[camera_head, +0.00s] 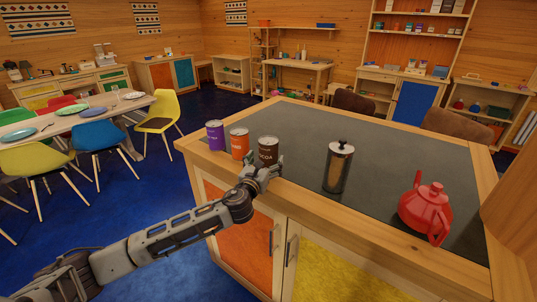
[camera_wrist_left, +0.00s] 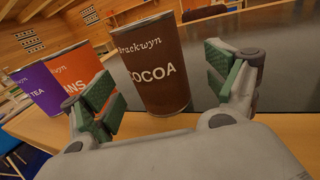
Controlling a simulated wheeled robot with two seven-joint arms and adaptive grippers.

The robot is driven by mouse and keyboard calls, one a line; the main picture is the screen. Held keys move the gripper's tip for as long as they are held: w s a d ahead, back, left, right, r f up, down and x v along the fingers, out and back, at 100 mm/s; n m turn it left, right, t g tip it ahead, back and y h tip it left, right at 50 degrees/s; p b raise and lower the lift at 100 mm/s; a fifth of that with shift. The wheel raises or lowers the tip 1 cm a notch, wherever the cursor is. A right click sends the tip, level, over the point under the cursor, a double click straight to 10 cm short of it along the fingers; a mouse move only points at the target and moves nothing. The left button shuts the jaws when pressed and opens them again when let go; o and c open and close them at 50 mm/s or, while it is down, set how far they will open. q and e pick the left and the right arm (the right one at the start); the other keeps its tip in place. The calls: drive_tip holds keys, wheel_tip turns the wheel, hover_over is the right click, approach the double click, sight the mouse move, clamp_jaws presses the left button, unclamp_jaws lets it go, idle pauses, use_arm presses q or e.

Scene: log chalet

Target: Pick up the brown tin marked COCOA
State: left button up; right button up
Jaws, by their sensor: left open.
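The brown tin marked COCOA (camera_head: 268,150) stands upright near the front left edge of the counter (camera_head: 300,118). In the left wrist view the brown tin (camera_wrist_left: 153,75) fills the middle, with its label facing me. My left gripper (camera_head: 262,172) is open just in front of the tin. In the wrist view my left gripper's green-padded fingers (camera_wrist_left: 165,92) stand apart, one on each side of the tin's lower part, with no clear contact. My right gripper does not show.
An orange tin (camera_head: 239,143) stands close left of the brown one, and a purple tin (camera_head: 215,135) beyond it. A metal canister (camera_head: 338,166) and a red teapot (camera_head: 425,207) stand to the right. The dark counter top behind the tins is clear.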

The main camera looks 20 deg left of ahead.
sight(269, 139)
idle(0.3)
use_arm(q)
drive_tip(key=shift+w, duration=0.1)
drive_tip(key=shift+w+a+f, duration=0.1)
drive_tip(key=shift+w, duration=0.6)
drive_tip(key=shift+w+a+f, duration=0.1)
drive_tip(key=shift+w, duration=0.55)
drive_tip(key=shift+w+f+p, duration=0.1)
drive_tip(key=shift+w+p, duration=0.2)
drive_tip(key=shift+w, duration=0.9)
drive_tip(key=c, duration=1.3)
drive_tip(key=shift+o, duration=0.2)
drive_tip(key=shift+r+p, duration=0.35)
drive_tip(key=shift+r, duration=4.7)
